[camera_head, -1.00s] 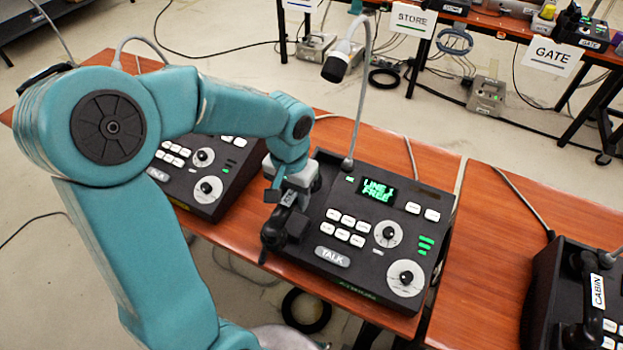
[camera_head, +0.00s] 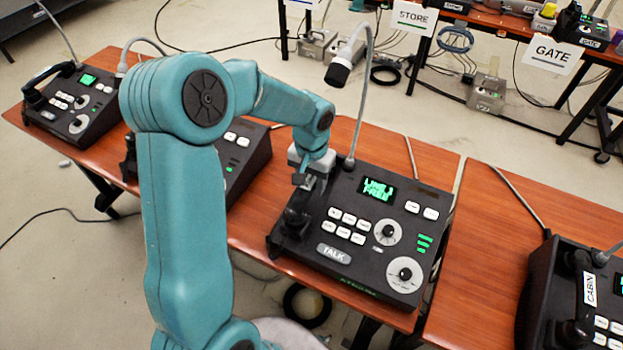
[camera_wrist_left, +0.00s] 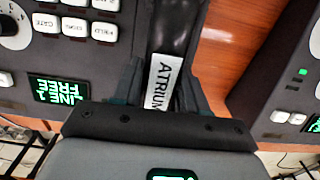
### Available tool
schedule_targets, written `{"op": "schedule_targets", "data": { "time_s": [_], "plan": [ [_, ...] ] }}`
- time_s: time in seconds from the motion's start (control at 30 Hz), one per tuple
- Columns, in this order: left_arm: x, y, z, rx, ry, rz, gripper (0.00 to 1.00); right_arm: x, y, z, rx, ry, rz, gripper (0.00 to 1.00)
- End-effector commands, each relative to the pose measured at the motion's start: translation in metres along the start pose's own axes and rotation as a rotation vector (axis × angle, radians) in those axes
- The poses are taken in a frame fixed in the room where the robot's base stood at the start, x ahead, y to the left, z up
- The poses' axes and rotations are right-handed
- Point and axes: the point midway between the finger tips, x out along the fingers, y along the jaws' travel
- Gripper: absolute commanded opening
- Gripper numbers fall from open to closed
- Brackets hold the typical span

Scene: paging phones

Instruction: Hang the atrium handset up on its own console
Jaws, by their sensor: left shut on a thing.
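The atrium console (camera_head: 385,215) is a black desk unit with a gooseneck microphone, white keys, dials and a green screen reading LINE 1 FREE. My left gripper (camera_head: 305,182) is at its left side, shut on the black atrium handset (camera_head: 297,215). The handset lies lengthwise along the left side of the console, over its cradle area. I cannot tell whether it is fully seated. In the left wrist view the handset's white ATRIUM label (camera_wrist_left: 161,82) shows between the fingers (camera_wrist_left: 160,92). My right gripper is not in view.
Another console (camera_head: 248,160) stands left of the atrium console, partly behind my left arm. A further console (camera_head: 75,105) with its handset is at the far left. The CABIN console (camera_head: 560,290) is at the right. Bare wooden tabletop (camera_head: 480,265) lies between.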

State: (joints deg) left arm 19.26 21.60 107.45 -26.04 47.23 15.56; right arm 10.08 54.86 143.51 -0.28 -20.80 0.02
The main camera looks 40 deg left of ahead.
Motion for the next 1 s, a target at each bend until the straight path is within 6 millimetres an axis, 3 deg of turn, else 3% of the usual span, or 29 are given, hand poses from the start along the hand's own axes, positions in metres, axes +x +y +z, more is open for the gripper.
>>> {"op": "schedule_targets", "data": {
  "time_s": [0.03,0.07,0.13,0.53,0.8,1.0],
  "plan": [
    [0.004,0.0,0.0,0.0,0.001,0.0,0.03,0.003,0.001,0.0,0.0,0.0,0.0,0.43],
    [0.003,0.0,0.0,0.0,0.0,0.0,0.46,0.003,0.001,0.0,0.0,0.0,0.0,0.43],
    [0.002,0.0,0.0,0.0,0.0,0.0,0.68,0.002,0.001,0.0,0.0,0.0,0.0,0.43],
    [-0.008,0.0,-0.001,-0.001,0.003,-0.001,0.68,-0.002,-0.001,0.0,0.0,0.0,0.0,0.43],
    [-0.057,0.0,-0.001,-0.001,0.005,0.0,0.68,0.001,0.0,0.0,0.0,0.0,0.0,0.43],
    [-0.076,0.0,0.0,0.0,0.001,0.0,0.68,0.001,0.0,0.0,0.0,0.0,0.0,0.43]
  ]
}}
